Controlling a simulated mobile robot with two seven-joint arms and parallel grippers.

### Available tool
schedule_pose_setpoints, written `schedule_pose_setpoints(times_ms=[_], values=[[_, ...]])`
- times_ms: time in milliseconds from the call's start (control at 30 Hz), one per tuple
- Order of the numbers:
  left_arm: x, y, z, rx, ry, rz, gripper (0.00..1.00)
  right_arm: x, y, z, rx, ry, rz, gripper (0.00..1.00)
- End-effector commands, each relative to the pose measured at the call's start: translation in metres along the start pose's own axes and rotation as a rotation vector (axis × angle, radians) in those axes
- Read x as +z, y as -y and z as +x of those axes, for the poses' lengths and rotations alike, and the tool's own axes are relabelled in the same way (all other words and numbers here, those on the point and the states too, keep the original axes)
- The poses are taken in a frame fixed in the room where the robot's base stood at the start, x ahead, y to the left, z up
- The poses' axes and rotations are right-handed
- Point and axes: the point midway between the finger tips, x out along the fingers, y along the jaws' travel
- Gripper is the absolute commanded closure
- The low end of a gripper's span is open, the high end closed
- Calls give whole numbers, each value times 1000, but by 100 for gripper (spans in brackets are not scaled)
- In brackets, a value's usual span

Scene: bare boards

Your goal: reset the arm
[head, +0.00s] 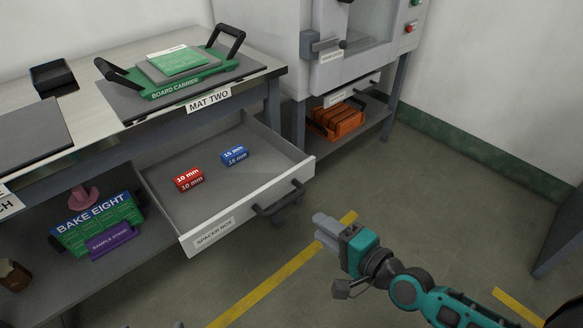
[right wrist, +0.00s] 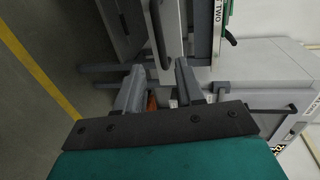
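My right gripper (head: 322,231) is just right of and in front of the open drawer, over the floor, clear of the drawer handle (head: 282,199). In the right wrist view its two fingers (right wrist: 160,85) stand apart with nothing between them, so it is open and empty. The drawer handle (right wrist: 159,35) also shows there, beyond the fingers. The drawer, labelled SPACER BOX (head: 237,224), is pulled out and holds a red 10 mm block (head: 188,179) and a blue 15 mm block (head: 235,155).
A green board carrier (head: 180,90) with black handles sits on the mat labelled MAT TWO on the bench. A BAKE EIGHT board (head: 98,226) stands on the lower shelf. Orange items (head: 338,122) lie under the white machine (head: 365,40). The floor at right is mostly free.

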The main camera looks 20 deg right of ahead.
Motion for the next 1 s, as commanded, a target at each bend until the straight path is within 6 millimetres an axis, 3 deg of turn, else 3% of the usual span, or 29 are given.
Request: schedule_pose_setpoints(times_ms=[167, 267, 500, 733, 800, 1000], values=[[0, 0, 0, 0, 0, 0, 6, 4, -1, 0, 5, 6, -29, 62], [0, 0, 0, 0, 0, 0, 6, 20, -6, -2, 27, 32, -155, 62], [0, 0, 0, 0, -1, 0, 6, 74, -29, -11, 154, 137, -830, 62], [-1, 0, 0, 0, -1, 0, 6, 89, -49, -27, 344, 235, -1451, 62], [-24, -1, -16, -1, 3, 2, 6, 84, -26, -35, 364, 240, -1492, 62], [-64, 7, -44, -25, -19, 9, 6, 76, 11, -52, 386, 228, -1496, 62]])
